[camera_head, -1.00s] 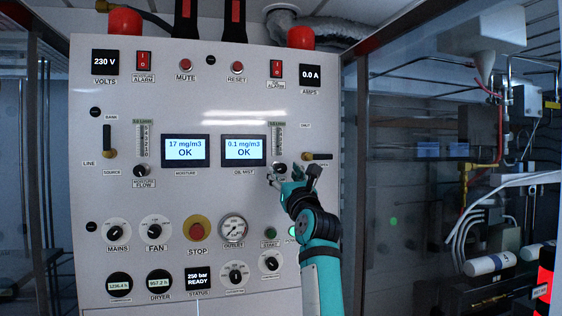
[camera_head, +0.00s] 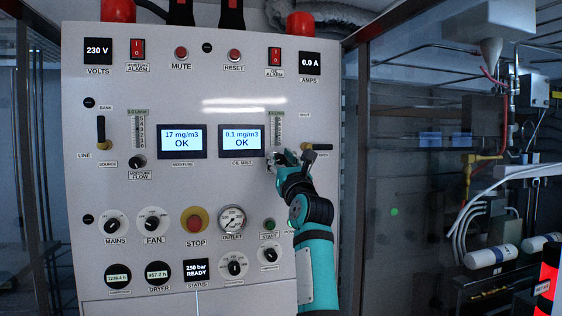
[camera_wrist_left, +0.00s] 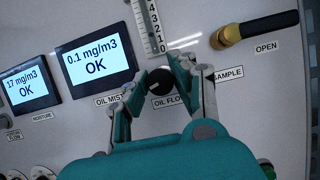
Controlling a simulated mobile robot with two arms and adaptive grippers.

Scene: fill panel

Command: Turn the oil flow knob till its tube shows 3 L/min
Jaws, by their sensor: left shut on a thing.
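The oil flow knob (camera_wrist_left: 160,82) is a small black round knob under the oil tube (camera_wrist_left: 152,22), with the OIL FLOW label below it. My left gripper (camera_wrist_left: 161,80) has its fingers on both sides of the knob and is shut on it. In the head view my left gripper (camera_head: 279,160) covers the knob at the right of the panel. The oil tube also shows there (camera_head: 277,131), above the gripper. Its marks run from 0 upward; I cannot make out the level in it. My right gripper is not in view.
A brass-coloured sample valve with a black handle (camera_wrist_left: 262,26) sits close right of the knob. The oil mist display (camera_head: 242,141) reads 0.1 mg/m3 OK. The moisture flow knob (camera_head: 137,160) and the red stop button (camera_head: 194,222) are farther left.

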